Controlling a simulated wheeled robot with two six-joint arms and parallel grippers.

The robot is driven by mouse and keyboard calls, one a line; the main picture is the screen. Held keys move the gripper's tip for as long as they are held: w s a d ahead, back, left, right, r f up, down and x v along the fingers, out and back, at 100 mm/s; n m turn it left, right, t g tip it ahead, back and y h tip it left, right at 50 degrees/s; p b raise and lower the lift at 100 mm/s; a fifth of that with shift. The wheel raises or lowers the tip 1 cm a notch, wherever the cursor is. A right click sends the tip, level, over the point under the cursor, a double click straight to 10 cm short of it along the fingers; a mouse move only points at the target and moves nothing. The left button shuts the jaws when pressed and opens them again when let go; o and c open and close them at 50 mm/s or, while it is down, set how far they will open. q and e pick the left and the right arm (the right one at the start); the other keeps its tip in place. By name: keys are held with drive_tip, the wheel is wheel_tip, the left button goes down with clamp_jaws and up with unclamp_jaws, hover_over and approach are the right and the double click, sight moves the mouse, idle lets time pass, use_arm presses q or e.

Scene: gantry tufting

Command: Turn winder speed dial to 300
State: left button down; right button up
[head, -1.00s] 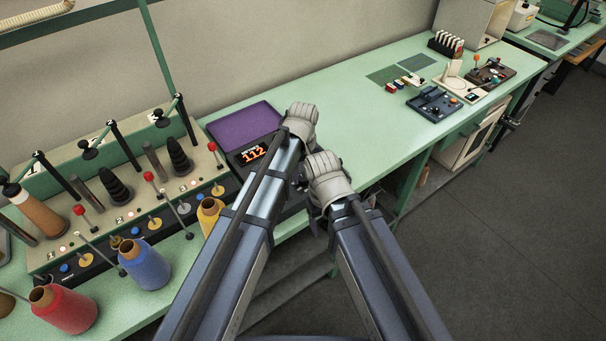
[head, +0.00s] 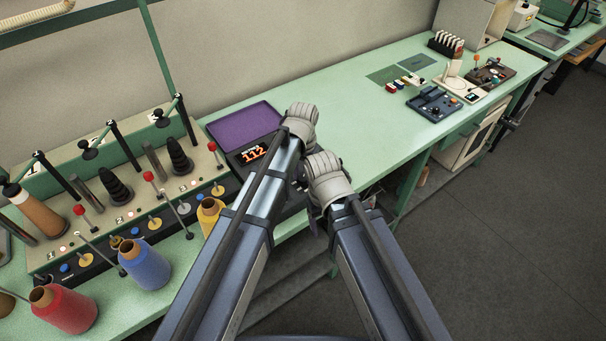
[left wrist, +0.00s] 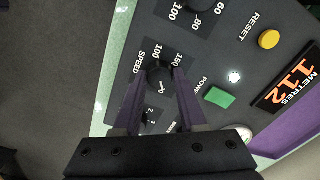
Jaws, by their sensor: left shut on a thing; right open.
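The winder (head: 243,125) is a dark box with a purple top and an orange display (head: 253,154) reading 112, on the green bench. In the left wrist view the display (left wrist: 290,82) says METRES 112. The black speed dial (left wrist: 158,77) sits on the winder's panel, with 100 and 150 printed beside it; its exact setting is unclear. My left gripper (head: 300,122) is shut on the dial, one purple finger on each side. In the head view the dial is hidden behind my arms. My right gripper (head: 325,178) is beside and below the left one, open; its fingertips are mostly hidden.
The panel also has a yellow reset button (left wrist: 268,39), a green power switch (left wrist: 219,97) and a second dial. A spool rack (head: 120,215) and yarn cones, such as a blue one (head: 145,265), stand left.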

sight(303, 178)
use_arm(q)
drive_tip(key=shift+m, duration=0.7)
drive_tip(key=shift+c, duration=2.3)
unclamp_jaws()
wheel_tip(303, 178, up, 8)
drive_tip(key=p, duration=0.8)
drive_tip(key=shift+f, duration=0.1)
